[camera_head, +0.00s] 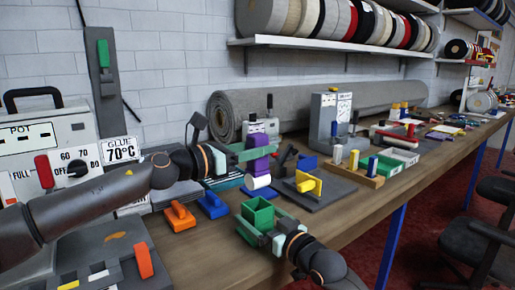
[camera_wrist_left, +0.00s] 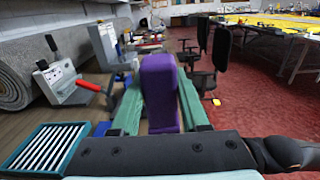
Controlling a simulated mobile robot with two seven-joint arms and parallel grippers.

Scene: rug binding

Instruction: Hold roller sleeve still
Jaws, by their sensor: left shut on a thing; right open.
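A purple tool (camera_head: 261,158) stands upright at the middle of the workbench, with a white roller sleeve (camera_head: 257,182) at its lower end. My left gripper (camera_head: 262,149) is shut on the purple part, above the white sleeve. In the left wrist view, the green fingers (camera_wrist_left: 160,105) sit on both sides of the purple tool (camera_wrist_left: 160,85); the sleeve is hidden there. My right gripper (camera_head: 258,226) is open and low over the bench, nearer the front edge.
Orange (camera_head: 180,216) and blue (camera_head: 213,205) blocks with handles lie left of the right gripper. A grey plate with a yellow piece (camera_head: 308,182) lies to the right. A rolled grey rug (camera_head: 370,98) lies along the wall. The glue pot machine (camera_head: 50,150) stands at the left.

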